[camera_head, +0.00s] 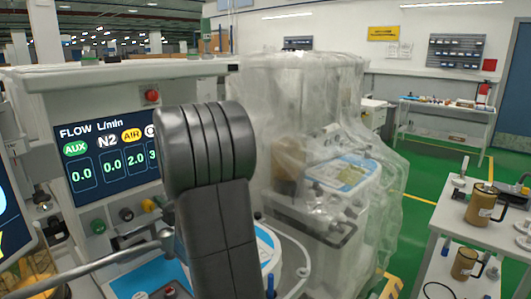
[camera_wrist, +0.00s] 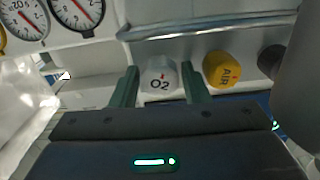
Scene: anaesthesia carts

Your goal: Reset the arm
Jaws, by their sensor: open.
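My gripper (camera_wrist: 159,68) is open in the wrist view, with its two dark green fingers pointing toward a white knob marked O2 (camera_wrist: 160,75). The knob shows between the fingers, with a gap visible on each side. I cannot tell whether the fingertips reach around it or stop short of it. In the head view my grey arm link stands in front of the anaesthesia machine (camera_head: 120,80) and hides part of its panel. My gripper cannot be made out there.
A yellow AIR knob (camera_wrist: 222,70) sits just right of the fingers, below a metal rail (camera_wrist: 210,25). Gauges (camera_wrist: 75,12) are at upper left. A plastic-covered machine (camera_head: 320,160) stands behind, and a white cart (camera_head: 470,230) with brown jugs at right. Green floor lies between.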

